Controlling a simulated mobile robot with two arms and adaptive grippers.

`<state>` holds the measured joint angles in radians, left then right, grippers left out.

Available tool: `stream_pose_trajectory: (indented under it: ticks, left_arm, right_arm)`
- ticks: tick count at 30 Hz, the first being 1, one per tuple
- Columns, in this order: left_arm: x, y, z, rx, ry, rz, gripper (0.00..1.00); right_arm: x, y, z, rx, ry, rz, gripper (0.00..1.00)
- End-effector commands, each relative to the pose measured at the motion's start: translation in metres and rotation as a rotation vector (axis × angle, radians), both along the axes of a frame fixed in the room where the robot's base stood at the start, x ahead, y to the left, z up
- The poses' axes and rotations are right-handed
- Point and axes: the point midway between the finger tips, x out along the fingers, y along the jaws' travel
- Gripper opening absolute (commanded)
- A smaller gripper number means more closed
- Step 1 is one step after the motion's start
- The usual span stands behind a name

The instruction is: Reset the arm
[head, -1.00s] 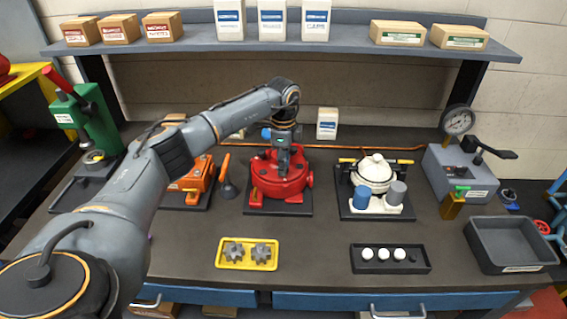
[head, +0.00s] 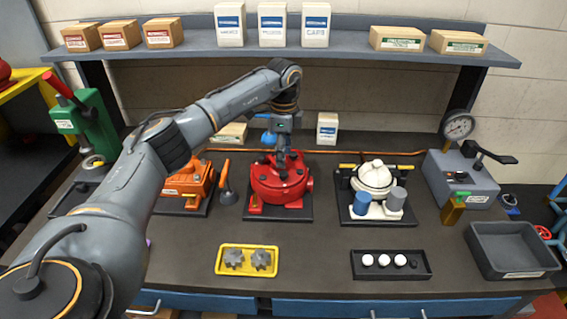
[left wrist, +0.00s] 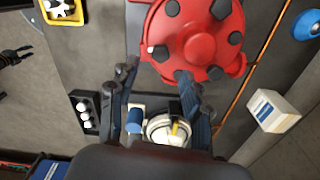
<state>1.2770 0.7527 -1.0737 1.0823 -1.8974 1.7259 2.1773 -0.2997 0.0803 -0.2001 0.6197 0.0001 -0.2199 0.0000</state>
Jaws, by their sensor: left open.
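My left gripper (head: 281,160) hangs pointing down over the red round housing (head: 279,182) on its black base. In the left wrist view the left gripper's fingers (left wrist: 158,78) are spread apart with nothing between them. The red housing (left wrist: 195,38) with its several dark knobs lies ahead of the fingertips in that view. I cannot tell whether the fingertips touch its top. My right gripper is not seen in the head view.
A yellow tray (head: 247,272) with two gears and a black tray (head: 357,271) with white knobs lie in front. The white-topped motor (head: 374,178), a gauge unit (head: 461,180) and a grey bin (head: 475,238) stand right. An orange machine (head: 187,181) stands left. The overhead shelf (head: 345,43) holds boxes.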

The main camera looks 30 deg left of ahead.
Motion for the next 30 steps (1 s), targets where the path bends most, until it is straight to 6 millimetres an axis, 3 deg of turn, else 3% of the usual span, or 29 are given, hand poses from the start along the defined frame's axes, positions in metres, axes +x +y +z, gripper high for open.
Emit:
stream_pose_trajectory:
  ticks: [6,23,26,29,30]
  left_arm:
    - [0.000,0.000,0.014,0.001,0.001,-0.001,0.48]
    - [0.000,-0.004,0.012,-0.007,-0.002,-0.011,0.48]
    - [0.005,-0.026,0.001,-0.058,-0.027,-0.074,0.48]
    - [0.012,-0.075,-0.019,-0.177,-0.097,-0.202,0.48]
    - [0.014,-0.102,-0.027,-0.245,-0.137,-0.266,0.48]
  right_arm:
    - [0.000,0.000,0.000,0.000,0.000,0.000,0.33]
    - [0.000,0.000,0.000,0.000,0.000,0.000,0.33]
    - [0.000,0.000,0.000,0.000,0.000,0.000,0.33]
    - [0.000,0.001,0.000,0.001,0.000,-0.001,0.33]
    - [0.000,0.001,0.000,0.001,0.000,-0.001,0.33]
